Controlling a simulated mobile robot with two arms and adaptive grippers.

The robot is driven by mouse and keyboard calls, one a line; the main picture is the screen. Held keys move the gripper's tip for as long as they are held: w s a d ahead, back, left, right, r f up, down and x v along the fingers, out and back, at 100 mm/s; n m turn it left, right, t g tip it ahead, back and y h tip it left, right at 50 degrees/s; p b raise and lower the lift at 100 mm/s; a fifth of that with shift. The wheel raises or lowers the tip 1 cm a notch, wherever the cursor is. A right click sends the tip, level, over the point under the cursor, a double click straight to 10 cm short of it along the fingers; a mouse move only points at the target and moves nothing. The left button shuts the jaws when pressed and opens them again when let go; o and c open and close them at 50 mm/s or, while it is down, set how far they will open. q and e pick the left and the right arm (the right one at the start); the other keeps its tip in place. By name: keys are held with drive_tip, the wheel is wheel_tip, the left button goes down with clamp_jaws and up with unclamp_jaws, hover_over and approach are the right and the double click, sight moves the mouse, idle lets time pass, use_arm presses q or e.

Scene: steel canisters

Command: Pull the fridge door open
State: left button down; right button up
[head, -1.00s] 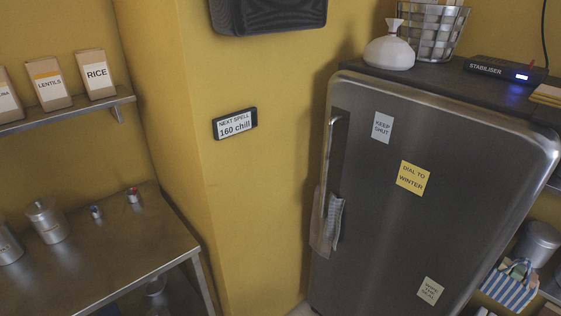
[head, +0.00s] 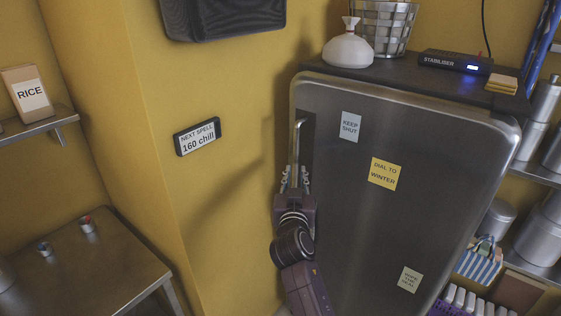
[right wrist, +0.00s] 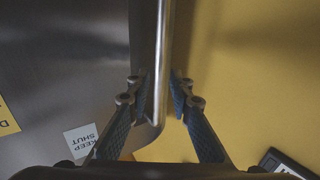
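The steel fridge door (head: 345,215) stands at the right of the head view and looks shut. Its upright bar handle (head: 297,145) runs along the door's left edge. My right gripper (head: 296,178) is at the handle, with one finger on each side of it. In the right wrist view the bar handle (right wrist: 163,50) passes between the fingertips (right wrist: 160,95), near its bent end. The fingers are apart, with small gaps beside the bar. Contact is not clear. My left gripper is not in view.
A white tied bag (head: 348,50), a wire basket (head: 385,25) and a stabiliser box (head: 455,62) stand on the fridge top. A yellow wall with a display (head: 197,137) is left of the fridge. A steel table (head: 85,265) is at lower left; shelves with canisters are at right.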

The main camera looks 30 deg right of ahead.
sight(296, 164)
drive_tip(key=p+x, duration=0.1)
drive_tip(key=x, duration=0.5)
drive_tip(key=shift+w+d, duration=0.25)
clamp_jaws()
drive_tip(key=shift+f, duration=0.1)
